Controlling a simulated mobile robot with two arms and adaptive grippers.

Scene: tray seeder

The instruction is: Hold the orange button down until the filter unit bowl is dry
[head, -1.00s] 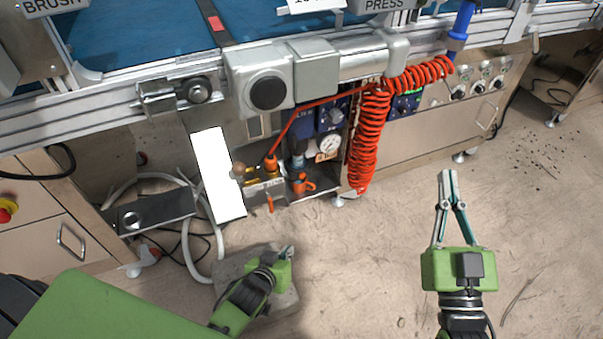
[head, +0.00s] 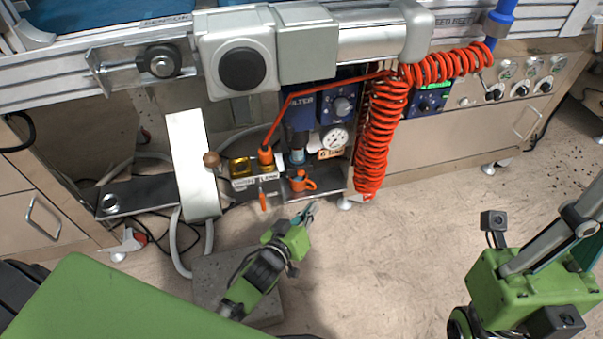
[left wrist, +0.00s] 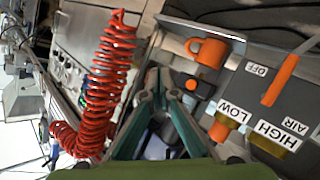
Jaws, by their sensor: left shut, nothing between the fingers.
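The blue filter unit (head: 301,113) hangs under the machine's edge. Its small bowl (head: 297,157) shows a bluish tint low down; its water level is too small to read. The orange button (left wrist: 191,85) is a small round spot on a dark block in the left wrist view, beside an orange mug-like part (left wrist: 208,52). My left gripper (head: 308,211) is shut and empty, below and slightly right of the filter unit in the head view. In the left wrist view its fingertips (left wrist: 161,78) are just left of the button, with no clear contact. My right gripper's green body (head: 515,285) is at lower right; its fingertips are not clear.
A coiled red hose (head: 372,140) hangs right of the filter. A red lever tube (head: 283,115) runs down to brass fittings. A tilted pale panel (head: 190,165) and a dark shelf (head: 150,195) stand left. The floor to the right is open.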

